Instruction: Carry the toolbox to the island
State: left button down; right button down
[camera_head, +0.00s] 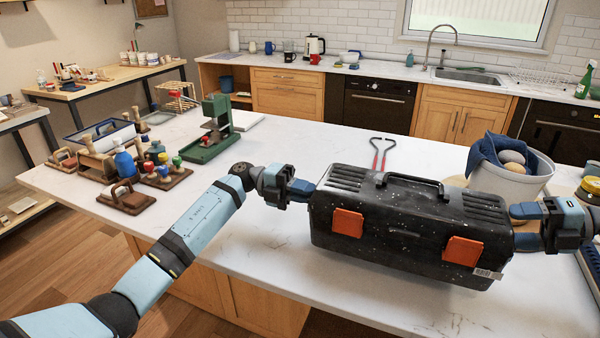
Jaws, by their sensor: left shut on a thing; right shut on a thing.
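The black toolbox (395,212), speckled white with two orange latches and a top handle, is upright at the front of the white-topped island (300,150). My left gripper (306,190) is shut on its left end. My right gripper (526,212) is shut on its right end; the exact grip points are partly hidden. The toolbox's underside is dark, and I cannot tell whether it touches the top or hangs just above it.
Wooden stamps and tools (125,165) and a green press (210,130) stand on the island's left. Red-handled tongs (381,152) lie behind the toolbox. A white bucket (508,183) with a blue cloth stands behind right.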

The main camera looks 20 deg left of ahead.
aim_at(264, 222)
jog(key=j, duration=1.7)
jog(key=i, duration=0.1)
